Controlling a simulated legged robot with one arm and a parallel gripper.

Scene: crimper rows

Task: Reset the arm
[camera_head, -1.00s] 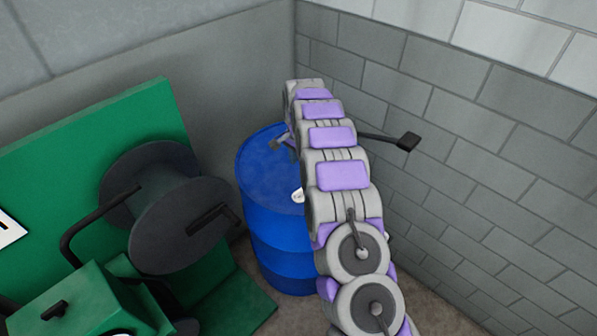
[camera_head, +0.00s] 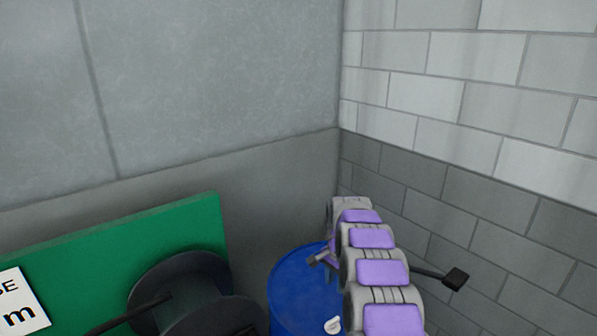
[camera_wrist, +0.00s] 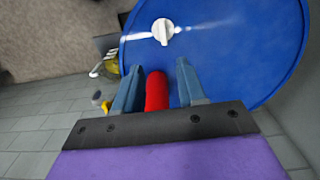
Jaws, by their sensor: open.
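My arm rises from the bottom of the head view, with purple pads on grey links, and reaches over the blue drum. My gripper (camera_wrist: 157,70) shows in the wrist view with two blue-grey fingers apart. A red cylindrical thing (camera_wrist: 156,90) lies between the fingers; I cannot tell whether it touches them. The head view shows only a small part of my gripper (camera_head: 318,257), mostly hidden behind my arm.
The blue drum (camera_head: 296,290), with a white cap (camera_wrist: 163,31), stands in the corner below my gripper. A green panel (camera_head: 120,255) with a dark reel (camera_head: 190,290) is at left. Block wall (camera_head: 490,230) closes the right side. Small yellowish items (camera_wrist: 110,66) lie beyond the fingers.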

